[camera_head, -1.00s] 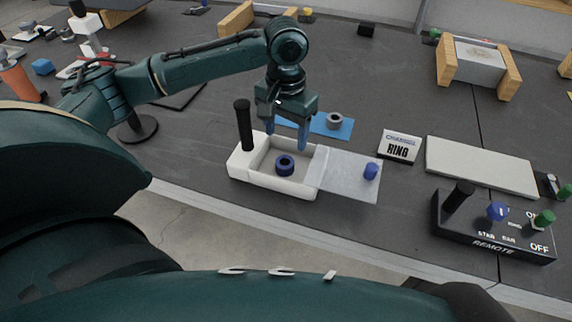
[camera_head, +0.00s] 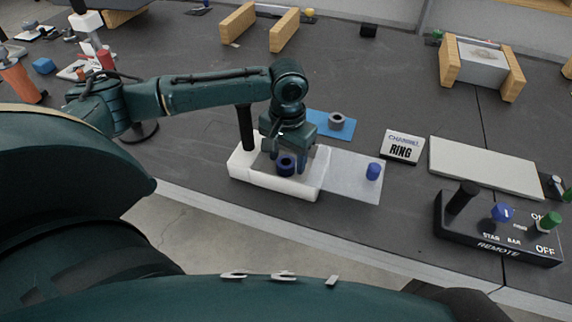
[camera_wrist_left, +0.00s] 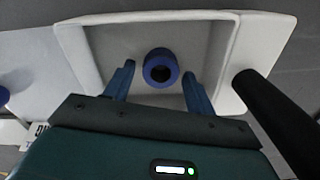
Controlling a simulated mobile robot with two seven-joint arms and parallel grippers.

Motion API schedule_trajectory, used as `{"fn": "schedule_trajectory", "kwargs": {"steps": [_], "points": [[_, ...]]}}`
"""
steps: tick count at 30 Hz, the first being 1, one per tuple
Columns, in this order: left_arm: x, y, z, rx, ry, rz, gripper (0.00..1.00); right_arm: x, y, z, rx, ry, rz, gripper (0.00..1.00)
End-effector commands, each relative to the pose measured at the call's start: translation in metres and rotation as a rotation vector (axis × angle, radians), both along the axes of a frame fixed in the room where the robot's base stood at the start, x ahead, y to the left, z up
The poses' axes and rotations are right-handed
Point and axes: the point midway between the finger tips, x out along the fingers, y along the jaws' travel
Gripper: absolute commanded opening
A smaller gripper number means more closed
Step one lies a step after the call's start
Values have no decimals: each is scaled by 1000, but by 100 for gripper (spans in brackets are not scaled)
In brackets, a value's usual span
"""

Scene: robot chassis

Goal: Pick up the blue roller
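The blue roller (camera_head: 286,164) is a short dark-blue cylinder with a hole. It stands inside the white box (camera_head: 244,170), and it also shows in the left wrist view (camera_wrist_left: 160,68). My left gripper (camera_head: 287,160) points down into the box. In the left wrist view its two blue fingers (camera_wrist_left: 161,82) are spread, one on each side of the roller, with a gap on both sides. The fingers do not touch the roller there. My right gripper is not in view.
A black upright handle (camera_head: 245,128) stands at the box's left end. A grey plate with a blue knob (camera_head: 373,171) adjoins its right side. A blue mat (camera_head: 318,122) with a grey ring lies behind.

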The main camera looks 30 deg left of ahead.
Motion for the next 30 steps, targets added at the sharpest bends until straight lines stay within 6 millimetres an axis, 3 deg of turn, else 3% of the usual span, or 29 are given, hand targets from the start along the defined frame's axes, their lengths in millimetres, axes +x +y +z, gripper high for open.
{"fn": "schedule_trajectory", "kwargs": {"steps": [15,23,30], "points": [[0,0,0,0,0,0,13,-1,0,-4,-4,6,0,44],[0,0,4,-1,-2,0,12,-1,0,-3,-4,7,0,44],[1,0,44,-2,-5,0,12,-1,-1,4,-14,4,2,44]]}}
